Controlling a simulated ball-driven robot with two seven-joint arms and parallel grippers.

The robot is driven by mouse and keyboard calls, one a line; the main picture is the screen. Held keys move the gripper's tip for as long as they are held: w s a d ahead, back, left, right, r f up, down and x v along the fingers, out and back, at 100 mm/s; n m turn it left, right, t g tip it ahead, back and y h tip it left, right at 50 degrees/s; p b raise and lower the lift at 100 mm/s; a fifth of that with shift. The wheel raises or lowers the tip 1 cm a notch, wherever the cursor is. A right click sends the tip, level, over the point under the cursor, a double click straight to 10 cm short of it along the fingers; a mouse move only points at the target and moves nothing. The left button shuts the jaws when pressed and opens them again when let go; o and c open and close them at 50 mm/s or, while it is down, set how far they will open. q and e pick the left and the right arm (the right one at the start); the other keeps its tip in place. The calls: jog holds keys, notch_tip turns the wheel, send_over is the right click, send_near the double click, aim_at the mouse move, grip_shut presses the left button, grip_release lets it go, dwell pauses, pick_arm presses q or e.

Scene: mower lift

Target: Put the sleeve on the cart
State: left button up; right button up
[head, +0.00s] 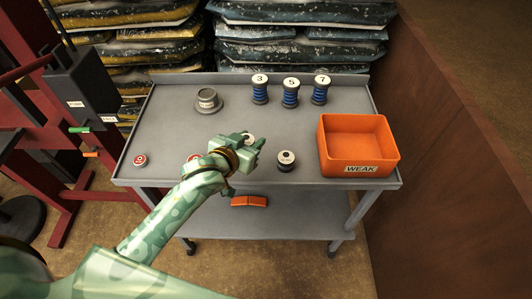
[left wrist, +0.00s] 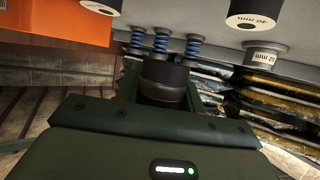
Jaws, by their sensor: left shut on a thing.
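My left gripper (head: 258,143) is over the middle of the grey cart's top (head: 165,120). It is shut on a dark grey round piece, likely the sleeve (left wrist: 165,80), which shows between the jaws in the left wrist view. In the head view my gripper mostly hides this piece, and I cannot tell whether it touches the cart. My right gripper is not in view.
Three blue springs numbered 3 (head: 260,92), 5 (head: 290,95) and 7 (head: 320,92) stand at the back. An orange bin marked WEAK (head: 360,168) is at the right. A grey flanged piece (head: 208,101) and a dark white-topped cylinder (head: 286,161) also stand there.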

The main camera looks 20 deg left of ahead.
pick_arm(q)
jog(key=b, duration=0.2)
send_over(265, 159)
jog(key=f, duration=0.4)
jog(key=shift+s+a+f, duration=0.25)
jog(key=shift+s+f, duration=0.1)
jog(key=shift+s, duration=0.05)
jog(key=shift+w+d+f, duration=0.2)
jog(key=shift+w+f, duration=0.05)
jog(key=shift+f, duration=0.05)
notch_tip(265, 159, down, 4)
jog(key=shift+w+d+r+b, duration=0.15)
jog(key=shift+b, duration=1.1)
jog(key=shift+r, duration=0.1)
jog(key=o, duration=1)
